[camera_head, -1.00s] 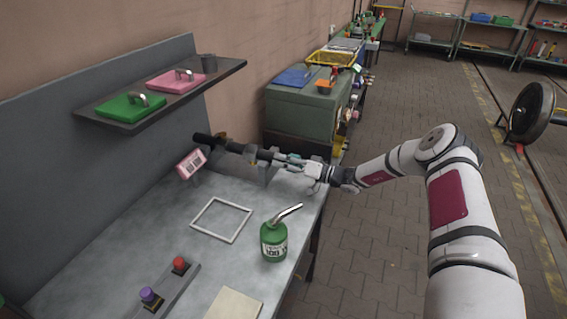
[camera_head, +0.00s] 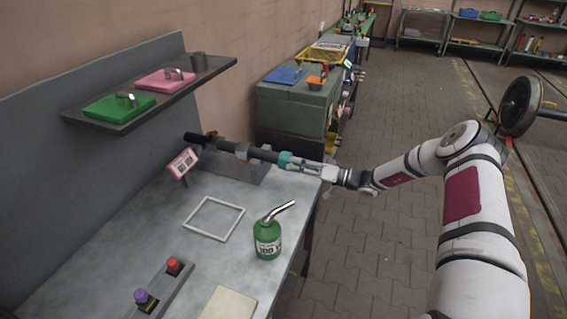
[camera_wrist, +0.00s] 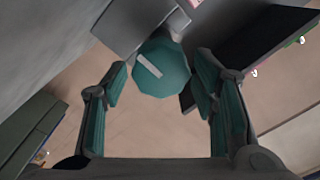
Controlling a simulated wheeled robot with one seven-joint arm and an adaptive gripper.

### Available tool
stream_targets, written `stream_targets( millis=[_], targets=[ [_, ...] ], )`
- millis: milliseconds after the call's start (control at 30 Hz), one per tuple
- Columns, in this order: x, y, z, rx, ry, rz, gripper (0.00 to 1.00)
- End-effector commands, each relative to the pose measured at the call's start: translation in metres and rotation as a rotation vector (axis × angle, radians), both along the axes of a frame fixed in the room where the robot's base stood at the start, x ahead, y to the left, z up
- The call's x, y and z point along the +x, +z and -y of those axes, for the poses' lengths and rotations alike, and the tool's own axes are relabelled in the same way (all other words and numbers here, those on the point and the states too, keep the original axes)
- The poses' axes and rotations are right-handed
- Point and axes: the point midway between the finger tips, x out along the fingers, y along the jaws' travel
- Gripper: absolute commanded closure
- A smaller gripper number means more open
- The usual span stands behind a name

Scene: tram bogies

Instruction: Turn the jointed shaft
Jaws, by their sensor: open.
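The jointed shaft (camera_head: 222,146) is a dark bar lying across grey supports at the back of the bench. Its right end carries a teal faceted knob (camera_head: 286,160). My gripper (camera_head: 297,164) is just right of the knob, roughly in line with the shaft. In the wrist view, the knob (camera_wrist: 160,82) faces me end-on with a pale bar mark across it. My gripper's two teal-padded fingers (camera_wrist: 160,76) stand apart on either side of it, with visible gaps. The gripper is open and holds nothing. The knob hides most of the shaft there.
A pink-framed panel (camera_head: 183,162) stands left of the shaft. A white frame (camera_head: 214,218), a green oil can (camera_head: 267,240) and a box with red and purple buttons (camera_head: 160,287) are on the bench (camera_head: 130,235). A shelf (camera_head: 150,98) overhangs the back.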

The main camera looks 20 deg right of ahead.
Motion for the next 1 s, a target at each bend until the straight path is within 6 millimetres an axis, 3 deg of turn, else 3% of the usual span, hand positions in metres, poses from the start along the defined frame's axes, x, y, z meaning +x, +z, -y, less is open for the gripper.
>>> stream_targets(
  millis=[133,333,867,1000],
  targets=[
    [-0.014,0.0,0.021,-0.001,-0.002,0.0,0.47],
    [-0.024,0.0,0.033,0.001,0.0,-0.001,0.47],
    [-0.025,0.001,0.033,-0.002,0.004,-0.002,0.47],
    [-0.029,0.016,0.021,-0.035,0.062,-0.028,0.47]
  ],
)
